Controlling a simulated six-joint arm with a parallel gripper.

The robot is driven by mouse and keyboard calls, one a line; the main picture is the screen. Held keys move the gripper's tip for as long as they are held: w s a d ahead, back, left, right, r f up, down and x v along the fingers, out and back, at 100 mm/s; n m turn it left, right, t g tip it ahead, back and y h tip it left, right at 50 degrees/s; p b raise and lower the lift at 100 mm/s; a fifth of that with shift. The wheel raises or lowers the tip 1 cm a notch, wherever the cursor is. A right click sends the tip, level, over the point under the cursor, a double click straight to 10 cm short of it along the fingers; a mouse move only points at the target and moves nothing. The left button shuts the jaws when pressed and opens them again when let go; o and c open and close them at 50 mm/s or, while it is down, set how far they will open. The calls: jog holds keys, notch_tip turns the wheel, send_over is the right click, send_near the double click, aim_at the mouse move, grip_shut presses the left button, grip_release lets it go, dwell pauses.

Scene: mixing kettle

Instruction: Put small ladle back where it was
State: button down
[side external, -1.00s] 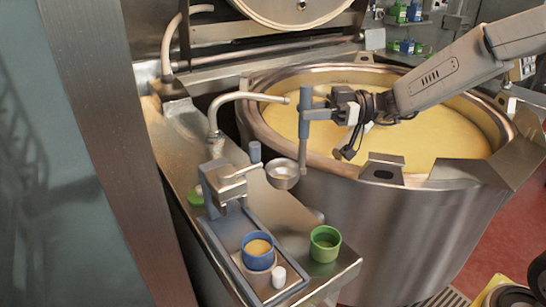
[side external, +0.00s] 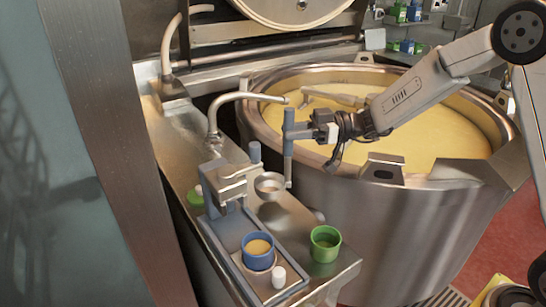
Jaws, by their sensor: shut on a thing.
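The small ladle has a blue-grey handle (side external: 288,130) that stands about upright, with a thin metal stem and a small metal bowl (side external: 268,184) at its lower end. My gripper (side external: 314,132) is shut on the handle, coming from the right at the kettle's near left rim. The bowl hangs above the steel side shelf, just right of a grey-blue stand (side external: 222,186). I cannot tell whether the bowl touches the stand. Another short blue-grey handle (side external: 255,152) stands up beside this stand. The gripper's fingertips are small and partly hidden.
The large steel kettle (side external: 375,215) holds yellow liquid. A curved pipe (side external: 225,102) reaches close to the ladle's handle top. A blue cup (side external: 258,262) with yellow content, a white small item (side external: 279,278) and a green cup (side external: 325,255) stand at the shelf's near end.

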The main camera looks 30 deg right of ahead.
jog(key=shift+f, duration=0.95)
jog(key=shift+c, duration=2.3)
grip_release()
jog(key=shift+f, duration=0.15)
jog(key=shift+d+r, duration=0.15)
jog(key=shift+r, duration=0.05)
jog(key=v, duration=1.1)
jog(key=shift+s+d, duration=0.2)
jog(key=shift+d, duration=0.15)
